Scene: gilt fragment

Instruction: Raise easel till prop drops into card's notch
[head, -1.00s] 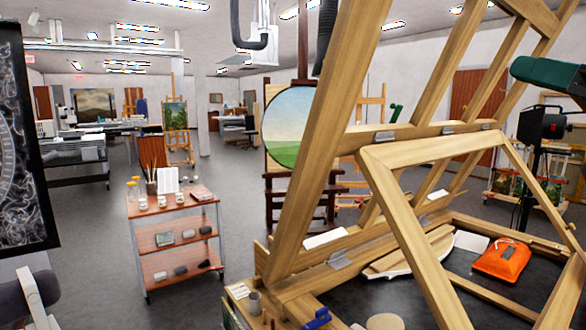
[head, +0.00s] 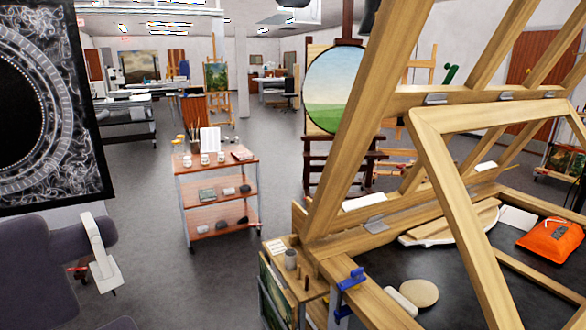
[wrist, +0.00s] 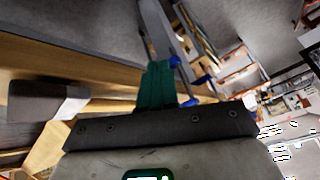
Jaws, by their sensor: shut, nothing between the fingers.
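The wooden easel frame (head: 356,130) stands tilted on the right of the head view. A smaller four-sided wooden frame (head: 452,195), which looks like the prop, leans inside it, its top bar near the easel's crossbar (head: 470,95). Small metal plates (head: 436,99) sit on that crossbar. I cannot make out a card's notch or whether the prop sits in one. My gripper (wrist: 160,68) shows only in the wrist view, green fingers together and empty. It is close to a wooden rail (wrist: 75,62) and a blue clamp (wrist: 201,80); I cannot tell if it touches either.
A grey padded seat (head: 50,258) is near left. Floor between cart and seat is clear.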

